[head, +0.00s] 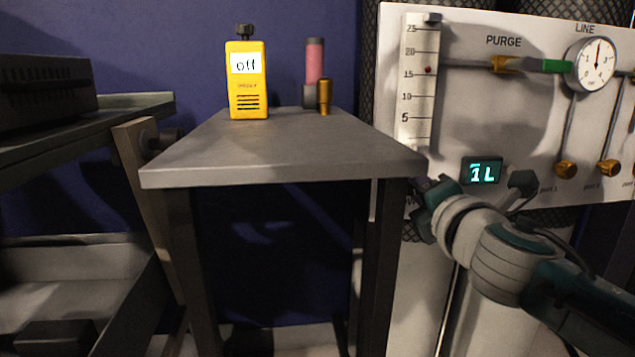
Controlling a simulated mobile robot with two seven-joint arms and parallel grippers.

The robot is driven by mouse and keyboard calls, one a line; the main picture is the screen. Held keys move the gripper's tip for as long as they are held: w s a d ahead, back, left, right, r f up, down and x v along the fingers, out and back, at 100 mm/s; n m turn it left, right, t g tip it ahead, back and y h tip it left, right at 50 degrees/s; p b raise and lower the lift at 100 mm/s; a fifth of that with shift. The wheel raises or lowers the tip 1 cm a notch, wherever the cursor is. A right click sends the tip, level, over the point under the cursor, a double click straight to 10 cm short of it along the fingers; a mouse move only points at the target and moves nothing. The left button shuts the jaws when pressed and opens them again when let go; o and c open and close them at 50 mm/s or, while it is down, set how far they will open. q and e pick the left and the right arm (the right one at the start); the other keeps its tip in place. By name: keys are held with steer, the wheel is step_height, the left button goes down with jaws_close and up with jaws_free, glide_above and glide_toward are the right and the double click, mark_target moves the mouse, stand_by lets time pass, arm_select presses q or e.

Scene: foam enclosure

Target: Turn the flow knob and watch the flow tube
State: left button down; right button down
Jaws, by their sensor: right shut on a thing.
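The flow tube (418,100) is a clear upright tube with a scale from 5 to 25 on the white panel at the right. A small red float in it sits near the 15 mark. My right gripper (424,192) is at the foot of the tube, just past the grey table's right corner. It is shut on the flow knob, which the gripper hides. A small dark display (482,171) right of the gripper reads "1L" in cyan. My left gripper is not in view.
The grey table (270,160) holds a yellow meter (246,85) reading "off", a pink cylinder (315,62) and a brass piece (324,97). The panel (480,110) has a green-handled PURGE valve (545,66) and a LINE gauge (597,64). A dark shelf stands left.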

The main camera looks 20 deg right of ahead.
steer(key=shift+n, duration=3.7)
steer(key=shift+c, duration=2.3)
jaws_free()
steer(key=shift+s+a+p, duration=0.1)
steer(key=shift+p, duration=0.2)
steer(key=p+v, duration=0.3)
steer(key=v, duration=0.6)
steer(key=shift+s+a+f, duration=0.2)
steer(key=shift+s, duration=0.15)
